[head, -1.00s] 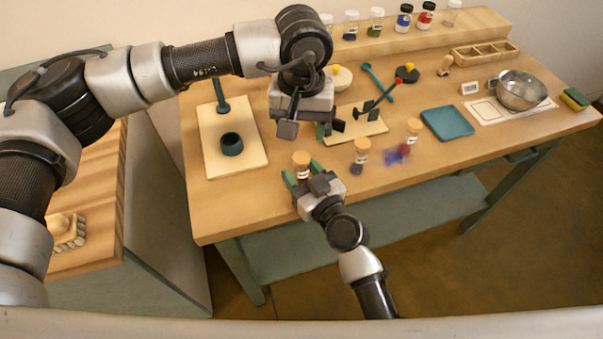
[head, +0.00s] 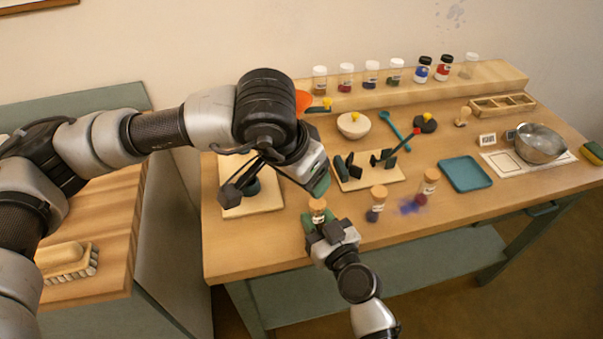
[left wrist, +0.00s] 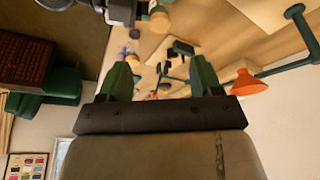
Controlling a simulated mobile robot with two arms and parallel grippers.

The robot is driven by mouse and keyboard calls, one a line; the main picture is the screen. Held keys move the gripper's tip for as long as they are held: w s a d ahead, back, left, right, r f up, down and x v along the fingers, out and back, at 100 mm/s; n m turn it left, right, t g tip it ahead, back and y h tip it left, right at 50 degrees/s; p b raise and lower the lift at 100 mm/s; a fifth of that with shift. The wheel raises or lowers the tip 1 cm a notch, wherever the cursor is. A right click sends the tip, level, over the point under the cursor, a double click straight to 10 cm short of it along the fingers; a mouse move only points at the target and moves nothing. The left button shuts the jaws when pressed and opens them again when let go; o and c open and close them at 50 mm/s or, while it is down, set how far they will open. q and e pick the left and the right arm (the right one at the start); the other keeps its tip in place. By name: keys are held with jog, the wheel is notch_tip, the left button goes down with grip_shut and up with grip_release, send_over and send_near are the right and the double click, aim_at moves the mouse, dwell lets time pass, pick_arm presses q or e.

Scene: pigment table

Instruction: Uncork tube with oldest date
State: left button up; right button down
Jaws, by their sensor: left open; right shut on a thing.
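My right gripper (head: 319,219) is shut on a corked tube (head: 317,207) near the table's front edge. The tube is upright, with its cork on top and its lower part hidden by the gripper. Two more corked tubes stand to its right: one with dark contents (head: 377,204) and one with dark red contents (head: 428,187). Their labels are too small to read. My left gripper (head: 318,180) is close above and behind the held tube, apart from it. In the left wrist view its green fingers (left wrist: 162,78) are spread, with nothing between them.
A wooden stand with dark holders (head: 372,172) lies behind the tubes. A blue tray (head: 465,174) and a metal bowl (head: 540,143) are to the right. Several jars stand on the back shelf (head: 440,84). An orange shade (head: 303,102) is behind my left arm.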

aim_at(319, 202)
pick_arm(q)
jog(key=x, duration=1.1)
jog(key=shift+w+d+f, duration=0.15)
jog(key=shift+d+f, duration=0.05)
jog(key=shift+f, duration=0.05)
jog(key=c, duration=1.1)
jog(key=shift+r, duration=0.2)
jog(key=shift+r, duration=0.55)
jog(key=shift+c, duration=0.2)
pick_arm(e)
jog(key=shift+d+f, duration=0.1)
jog(key=shift+f, duration=0.1)
